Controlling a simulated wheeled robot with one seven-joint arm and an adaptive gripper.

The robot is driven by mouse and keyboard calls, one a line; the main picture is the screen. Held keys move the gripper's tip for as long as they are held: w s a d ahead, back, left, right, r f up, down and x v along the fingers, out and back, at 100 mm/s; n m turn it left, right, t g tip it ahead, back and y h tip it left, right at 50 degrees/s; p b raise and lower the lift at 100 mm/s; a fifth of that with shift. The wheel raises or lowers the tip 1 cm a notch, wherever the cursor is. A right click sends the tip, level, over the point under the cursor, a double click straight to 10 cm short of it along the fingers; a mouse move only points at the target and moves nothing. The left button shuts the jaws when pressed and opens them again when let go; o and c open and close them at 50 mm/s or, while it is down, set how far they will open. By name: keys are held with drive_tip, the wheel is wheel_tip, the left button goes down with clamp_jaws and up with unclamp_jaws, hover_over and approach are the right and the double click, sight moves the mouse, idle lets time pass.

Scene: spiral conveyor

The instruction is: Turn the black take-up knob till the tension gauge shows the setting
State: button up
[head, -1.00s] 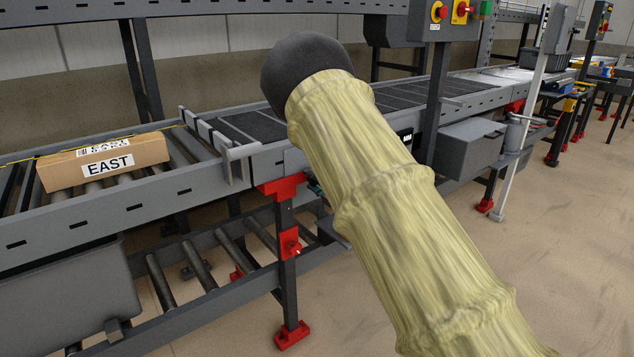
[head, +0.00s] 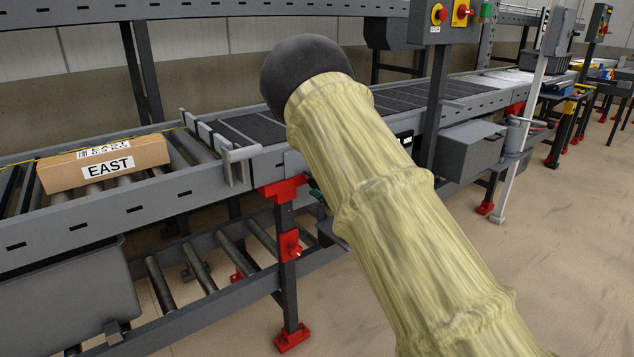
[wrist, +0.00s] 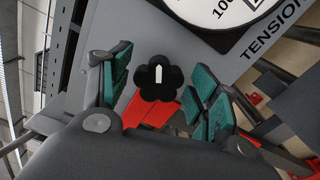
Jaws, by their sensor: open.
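The black take-up knob (wrist: 158,78) shows in the wrist view, lobed, with a white mark that points toward the top of the picture. My gripper (wrist: 160,88) is open, with one green-padded finger on each side of the knob; a gap shows on both sides. The tension gauge (wrist: 222,14) is at the top right of the wrist view, a white dial with a black rim. Only its lower part shows, with a "100" mark; I see no needle. In the head view my own sleeved arm hides the knob and gauge, and only a bit of my gripper (head: 316,190) shows.
A cardboard box (head: 106,163) marked EAST lies on the rollers at the left. The conveyor frame (head: 130,210) runs across, with red feet and brackets below it. A grey box (head: 470,145) hangs at the right. Floor at the lower right is clear.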

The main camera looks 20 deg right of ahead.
drive_tip(key=v, duration=1.1)
drive_tip(key=shift+s, duration=0.3)
drive_tip(key=shift+d, duration=0.1)
drive_tip(key=s+f+m+g+h, duration=0.1)
drive_tip(key=s+f+m+h, duration=0.15)
drive_tip(key=f, duration=0.45)
drive_tip(key=s+f+m+g+h, duration=0.1)
drive_tip(key=s+f+m, duration=0.25)
drive_tip(key=f, duration=0.35)
drive_tip(key=s+a+f+m+g+h, duration=0.3)
drive_tip(key=s+f+m+g, duration=0.8)
drive_tip(key=s+f, duration=1.5)
drive_tip(key=s+a+f+m+g, duration=0.2)
drive_tip(key=s+a+m, duration=0.15)
drive_tip(key=s, duration=0.65)
drive_tip(key=s+a+f+m+g, duration=0.2)
drive_tip(key=s+m, duration=0.3)
drive_tip(key=s, duration=0.4)
wheel_tip(320, 180, up, 20)
drive_tip(key=p, duration=2)
drive_tip(key=shift+s, duration=0.4)
drive_tip(key=shift+r, duration=0.1)
